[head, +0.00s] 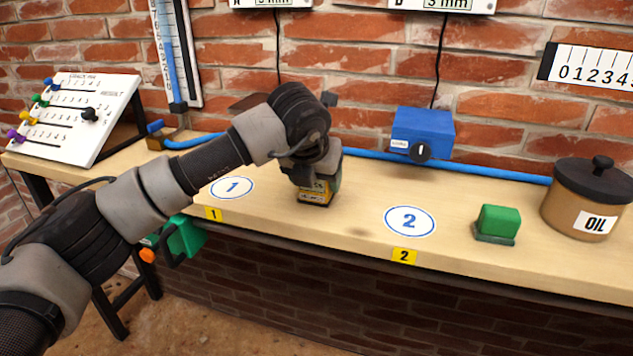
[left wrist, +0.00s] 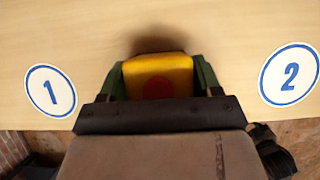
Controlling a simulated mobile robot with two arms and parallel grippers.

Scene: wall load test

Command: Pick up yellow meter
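The yellow meter (left wrist: 170,68) is a yellow block with a dark red round patch in the left wrist view. It sits between the two green fingers of my left gripper (left wrist: 160,78), which press close against its sides. In the head view, my left gripper (head: 318,172) points down over the bench between circles 1 and 2. The lower part of the yellow meter (head: 315,197) shows below it, with the rest hidden by the gripper. I cannot tell whether it touches the bench top. My right gripper is not in view.
The wooden bench (head: 450,235) carries a blue box with a dial (head: 425,130), a green block (head: 497,224) and an OIL pot (head: 588,195). A slider panel (head: 78,115) stands at left. A blue pipe (head: 480,170) runs along the brick wall. Circle 2 (head: 410,221) is bare.

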